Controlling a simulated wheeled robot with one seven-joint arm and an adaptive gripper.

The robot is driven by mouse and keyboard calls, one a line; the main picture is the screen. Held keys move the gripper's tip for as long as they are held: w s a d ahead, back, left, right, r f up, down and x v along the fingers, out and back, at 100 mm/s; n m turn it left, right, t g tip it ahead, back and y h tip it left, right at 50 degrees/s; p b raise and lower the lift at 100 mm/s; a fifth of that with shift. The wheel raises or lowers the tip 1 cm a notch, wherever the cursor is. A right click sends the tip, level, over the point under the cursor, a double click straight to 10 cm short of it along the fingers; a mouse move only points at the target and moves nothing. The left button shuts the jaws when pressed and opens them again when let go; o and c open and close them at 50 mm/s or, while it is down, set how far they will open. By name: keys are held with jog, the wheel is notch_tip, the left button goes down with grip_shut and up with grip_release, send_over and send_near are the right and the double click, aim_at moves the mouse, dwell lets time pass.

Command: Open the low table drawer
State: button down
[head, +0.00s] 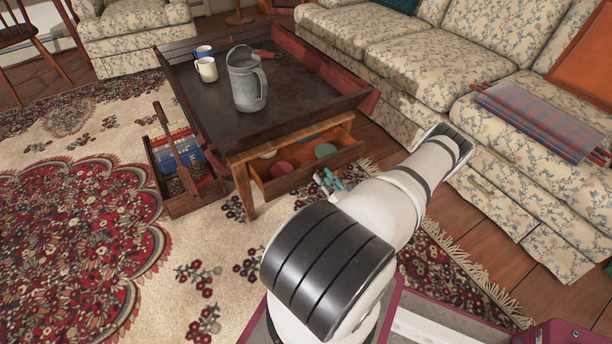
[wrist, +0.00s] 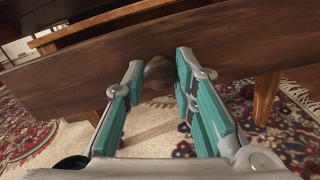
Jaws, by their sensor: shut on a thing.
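The low table (head: 195,105) is dark wood with a raised rim. Its drawer (head: 315,168) stands partly open toward me in the head view, with a few round items inside, one reddish and one green. In the wrist view the drawer's brown front board (wrist: 70,75) spans the picture, with a round knob (wrist: 158,72) at its middle. My gripper (wrist: 157,80) is at the knob, its teal-padded fingers on either side, shut on it. In the head view my gripper (head: 328,181) shows small at the drawer front, partly hidden by my arm.
A grey metal pitcher (head: 246,80) and two mugs (head: 206,69) stand on the tabletop. A wooden carrier with books (head: 180,205) sits on the rug left of the table. A floral sofa (head: 400,60) stands close on the right. Patterned rug (head: 80,240) lies in front.

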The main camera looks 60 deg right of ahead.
jog(key=v, duration=1.5)
jog(key=shift+s+p, duration=0.35)
jog(key=shift+p, duration=0.1)
jog(key=shift+a+f, duration=0.1)
jog(key=shift+a, duration=0.05)
jog(key=c, duration=1.3)
grip_release()
jog(key=v, duration=1.2)
